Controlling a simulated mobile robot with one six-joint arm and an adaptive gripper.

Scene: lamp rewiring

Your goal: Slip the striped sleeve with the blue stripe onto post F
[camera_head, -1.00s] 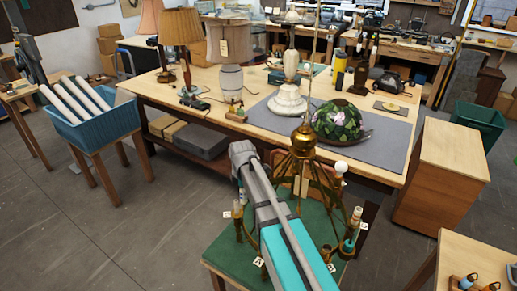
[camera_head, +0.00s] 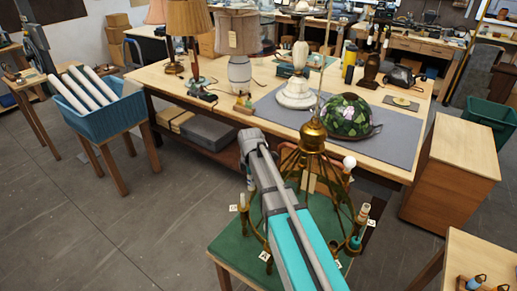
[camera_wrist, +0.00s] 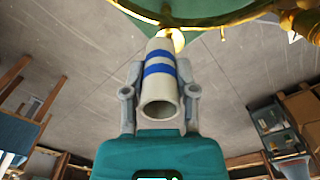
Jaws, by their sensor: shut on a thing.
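The striped sleeve (camera_wrist: 160,85) is a pale tube with blue stripes, seen in the wrist view. My gripper (camera_wrist: 160,98) is shut on it, one finger on each side. The sleeve's near end is open and faces the wrist camera. Just past its far end is a round yellowish piece (camera_wrist: 176,40) below a brass ring. I cannot tell whether they touch. In the head view, the brass chandelier frame (camera_head: 312,135) stands on a green-topped table (camera_head: 225,243), with candle-like posts and small tags around it. My arm hides the gripper there.
A white bulb (camera_head: 349,162) tops one chandelier arm. The workbench behind holds lamps and a floral glass shade (camera_head: 347,116) on a grey mat. A blue tub (camera_head: 98,108) stands left, a wooden cabinet (camera_head: 452,165) right.

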